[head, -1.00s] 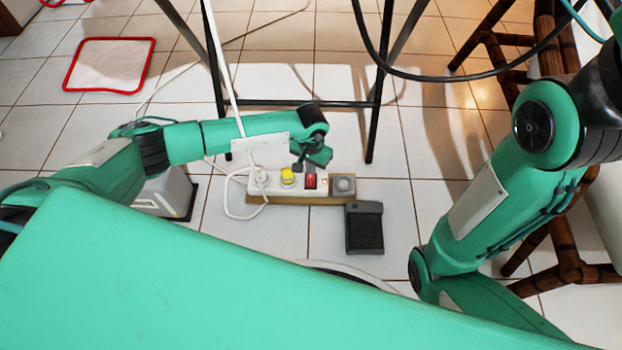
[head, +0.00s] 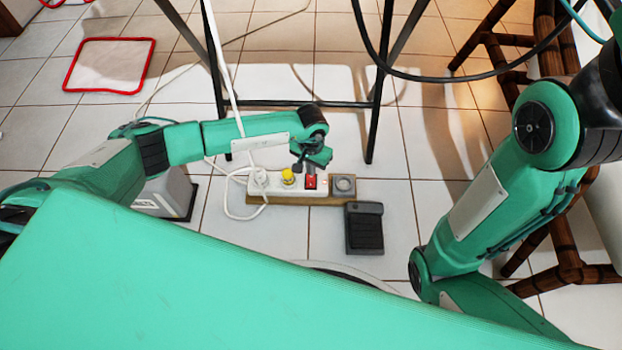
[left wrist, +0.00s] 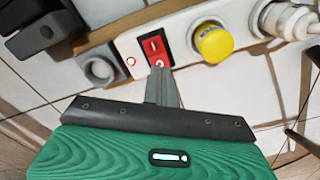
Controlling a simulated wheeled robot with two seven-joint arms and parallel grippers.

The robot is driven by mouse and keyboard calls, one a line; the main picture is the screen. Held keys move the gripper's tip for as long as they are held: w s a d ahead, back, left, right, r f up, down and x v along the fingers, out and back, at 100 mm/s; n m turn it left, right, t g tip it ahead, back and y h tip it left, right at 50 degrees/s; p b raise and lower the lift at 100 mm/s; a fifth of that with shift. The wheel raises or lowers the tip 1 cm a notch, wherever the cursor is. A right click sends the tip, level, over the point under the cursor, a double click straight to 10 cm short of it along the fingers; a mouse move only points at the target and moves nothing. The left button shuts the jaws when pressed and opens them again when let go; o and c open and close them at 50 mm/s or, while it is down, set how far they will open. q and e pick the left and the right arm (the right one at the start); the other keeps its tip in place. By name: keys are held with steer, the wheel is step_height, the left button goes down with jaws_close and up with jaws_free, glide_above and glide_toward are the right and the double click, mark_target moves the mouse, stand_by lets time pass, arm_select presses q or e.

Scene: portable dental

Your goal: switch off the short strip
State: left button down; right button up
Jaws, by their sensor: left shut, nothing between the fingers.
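The short strip (head: 322,187) is a white power strip on a wooden board on the tiled floor. It carries a red rocker switch (head: 310,182), which shows in the left wrist view (left wrist: 155,50) with a bar mark at its far end and a round mark at its near end. My left gripper (head: 300,168) is shut and empty. In the left wrist view its fingertips (left wrist: 160,72) are at the switch's round-mark end; I cannot tell whether they press it. My right arm shows at the right, but its gripper is out of view.
A yellow knob (head: 287,175) and a white plug (head: 260,177) are beside the switch, with a grey socket (head: 343,185) at the other end. A dark pedal (head: 364,228) lies in front. Black table legs (head: 376,110) stand behind. A grey box (head: 165,194) is at left.

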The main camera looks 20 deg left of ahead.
arm_select(q)
steer(key=shift+f+b, duration=0.8)
steer(key=shift+f, duration=0.2)
stand_by(0.9)
steer(key=shift+r, duration=0.1)
steer(key=shift+r+p, duration=2.5)
steer(key=shift+r, duration=1.05)
steer(key=shift+f, duration=0.1)
steer(key=shift+s, duration=0.1)
